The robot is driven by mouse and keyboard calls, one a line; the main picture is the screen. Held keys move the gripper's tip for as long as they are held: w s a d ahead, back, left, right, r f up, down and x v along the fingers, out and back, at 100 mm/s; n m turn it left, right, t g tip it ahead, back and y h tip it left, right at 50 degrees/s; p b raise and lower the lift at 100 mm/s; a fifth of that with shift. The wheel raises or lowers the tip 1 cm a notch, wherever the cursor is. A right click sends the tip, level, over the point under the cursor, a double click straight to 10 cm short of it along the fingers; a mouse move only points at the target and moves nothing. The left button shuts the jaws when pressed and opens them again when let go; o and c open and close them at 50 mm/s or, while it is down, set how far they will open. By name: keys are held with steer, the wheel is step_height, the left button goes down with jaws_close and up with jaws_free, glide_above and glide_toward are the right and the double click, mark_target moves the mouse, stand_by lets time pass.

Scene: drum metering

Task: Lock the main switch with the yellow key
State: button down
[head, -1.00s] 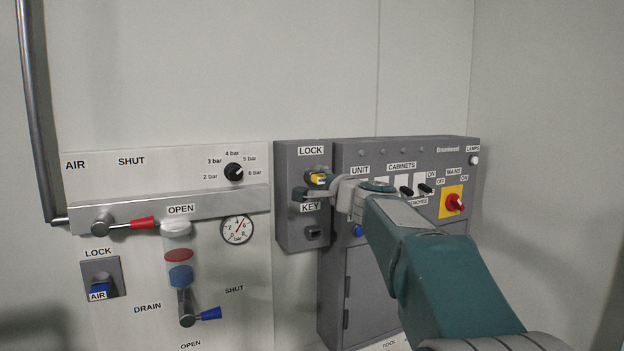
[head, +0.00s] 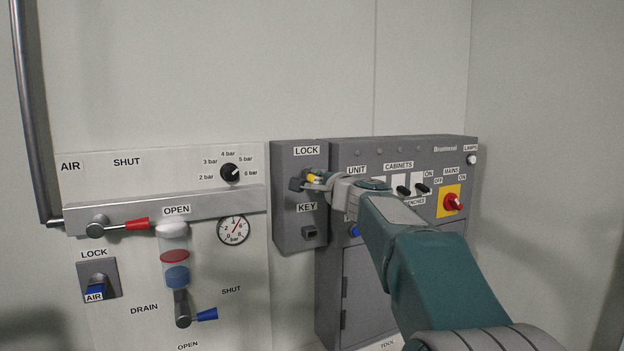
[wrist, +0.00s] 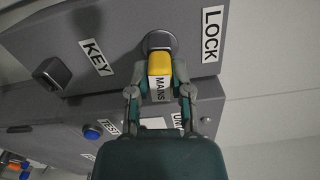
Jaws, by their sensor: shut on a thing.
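The yellow key (wrist: 160,70), with a white MAINS tag, is at the round metal lock (wrist: 160,42) under the LOCK label. Its front end is hidden at the lock, so I cannot tell how deep it sits. My gripper (wrist: 159,84) is shut on the key, one finger on each side. In the head view the yellow key (head: 314,178) shows as a small patch between the fingers of my gripper (head: 312,183). The main switch (head: 453,203) is a red knob on a yellow plate at the right of the grey panel, labelled MAINS, OFF and ON.
An empty-looking KEY holder (head: 310,233) sits below the lock on the same grey box (head: 288,240). Black cabinet switches (head: 412,189) and a blue button (head: 354,230) are near my arm. The air board (head: 110,185) with its levers is at the left.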

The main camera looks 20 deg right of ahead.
steer(key=m, duration=0.3)
steer(key=shift+d+f, duration=0.15)
steer(key=shift+m, duration=0.6)
steer(key=shift+d+m, duration=0.1)
steer(key=shift+m, duration=1.6)
steer(key=shift+m, duration=0.3)
steer(key=m, duration=0.4)
steer(key=shift+d, duration=0.1)
